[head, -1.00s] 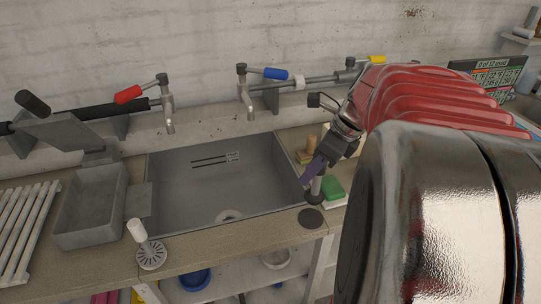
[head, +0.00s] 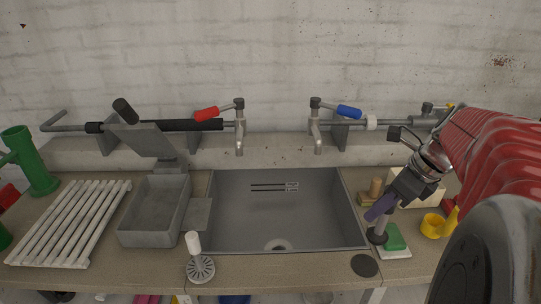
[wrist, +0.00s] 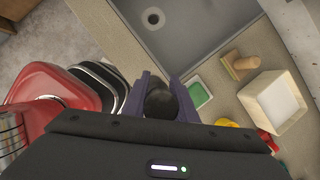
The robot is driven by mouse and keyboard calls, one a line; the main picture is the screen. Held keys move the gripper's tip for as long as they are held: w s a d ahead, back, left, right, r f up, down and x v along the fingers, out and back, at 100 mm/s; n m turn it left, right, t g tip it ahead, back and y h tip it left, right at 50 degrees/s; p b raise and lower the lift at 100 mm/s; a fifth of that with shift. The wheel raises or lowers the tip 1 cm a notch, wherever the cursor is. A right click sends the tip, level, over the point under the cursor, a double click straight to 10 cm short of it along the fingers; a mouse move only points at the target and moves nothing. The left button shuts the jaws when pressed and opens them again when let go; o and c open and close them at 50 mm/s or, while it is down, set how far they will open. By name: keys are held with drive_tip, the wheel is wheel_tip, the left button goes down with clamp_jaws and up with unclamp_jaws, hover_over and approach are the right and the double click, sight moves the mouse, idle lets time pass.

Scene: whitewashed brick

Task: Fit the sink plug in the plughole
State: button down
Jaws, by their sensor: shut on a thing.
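The sink plug, a grey post on a dark round base (head: 377,237), is in my gripper (head: 378,210), whose purple fingers are shut on the post. It stands upright at the right of the sink, over the counter; I cannot tell whether its base touches the counter. In the wrist view its dark round top (wrist: 161,99) shows between the fingers (wrist: 160,92). The plughole (head: 277,245) is a pale ring in the front of the grey sink (head: 235,220), left of my gripper. It also shows, uncovered, in the wrist view (wrist: 153,17).
A flat dark disc (head: 365,265) lies at the counter's front edge. A green sponge (head: 396,238), wooden-handled brush (head: 375,190) and yellow cup (head: 432,226) are close to my gripper. A white-handled slotted disc (head: 200,268) stands front left. Taps (head: 318,140) overhang the sink's back.

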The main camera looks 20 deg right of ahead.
drive_tip(key=w+d+f+m, duration=0.1)
drive_tip(key=d+f, duration=0.2)
drive_tip(key=d, duration=0.6)
drive_tip(key=w+d+f, duration=0.2)
drive_tip(key=d+f, duration=0.1)
drive_tip(key=d, duration=0.5)
drive_tip(key=shift+w+d+f+m+h, duration=0.2)
drive_tip(key=shift+d+f+m+h, duration=0.05)
drive_tip(key=shift+d+m+h, duration=0.15)
drive_tip(key=shift+s, duration=0.15)
